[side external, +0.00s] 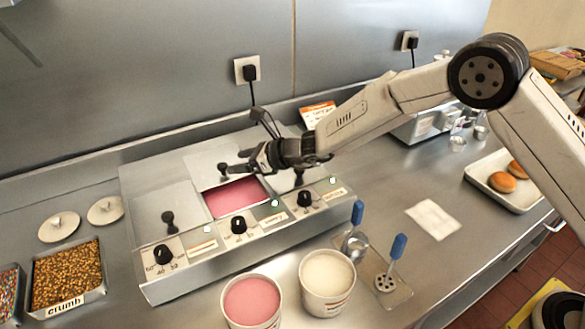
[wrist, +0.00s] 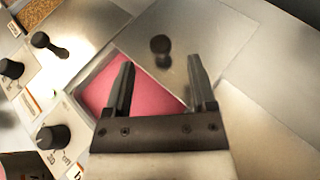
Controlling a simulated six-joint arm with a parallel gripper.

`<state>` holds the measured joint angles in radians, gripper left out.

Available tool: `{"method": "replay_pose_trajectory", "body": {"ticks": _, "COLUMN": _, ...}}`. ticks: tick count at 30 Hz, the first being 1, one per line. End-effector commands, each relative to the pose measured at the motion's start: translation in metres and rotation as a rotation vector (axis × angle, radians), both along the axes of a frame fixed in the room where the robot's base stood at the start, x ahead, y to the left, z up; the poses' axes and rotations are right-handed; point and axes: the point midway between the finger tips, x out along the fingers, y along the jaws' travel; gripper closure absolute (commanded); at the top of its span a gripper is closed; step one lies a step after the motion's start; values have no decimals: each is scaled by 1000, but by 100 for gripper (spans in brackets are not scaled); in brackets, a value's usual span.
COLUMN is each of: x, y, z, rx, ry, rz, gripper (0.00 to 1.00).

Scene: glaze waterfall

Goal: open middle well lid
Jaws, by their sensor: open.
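The steel glaze warmer has three wells in a row. The middle well (side external: 235,197) is partly uncovered and shows pink glaze, also seen in the wrist view (wrist: 155,83). Its steel lid (side external: 207,163) sits back toward the wall, with a black knob (side external: 223,169) on top; the lid (wrist: 205,40) and knob (wrist: 160,45) also show in the wrist view. My gripper (side external: 239,161) is open and empty above the middle well. In the wrist view, the knob is just beyond the gap between my fingertips (wrist: 160,64), apart from both fingers.
The left well's lid (side external: 160,200) is closed, with its knob (side external: 169,219). Dials line the warmer's front. A pink tub (side external: 252,302) and a cream tub (side external: 327,280) stand in front. A crumb tray (side external: 66,276) is left; a bun tray (side external: 505,190) is right.

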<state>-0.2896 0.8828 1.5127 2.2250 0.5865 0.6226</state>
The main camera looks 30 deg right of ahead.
Motion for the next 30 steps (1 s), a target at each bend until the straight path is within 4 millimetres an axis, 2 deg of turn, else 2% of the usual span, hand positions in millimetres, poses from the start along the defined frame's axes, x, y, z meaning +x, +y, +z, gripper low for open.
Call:
{"method": "replay_pose_trajectory", "body": {"ticks": 12, "x": 23, "y": 24, "z": -14, "rx": 0, "ry": 0, "rz": 1, "gripper": 28}}
{"method": "replay_pose_trajectory", "body": {"ticks": 27, "x": 27, "y": 28, "z": -16, "rx": 0, "ry": 0, "rz": 0, "gripper": 28}}
{"method": "replay_pose_trajectory", "body": {"ticks": 29, "x": 27, "y": 28, "z": -16, "rx": 0, "ry": 0, "rz": 0, "gripper": 47}}
{"method": "replay_pose_trajectory", "body": {"ticks": 30, "x": 27, "y": 28, "z": -16, "rx": 0, "ry": 0, "rz": 0, "gripper": 59}}
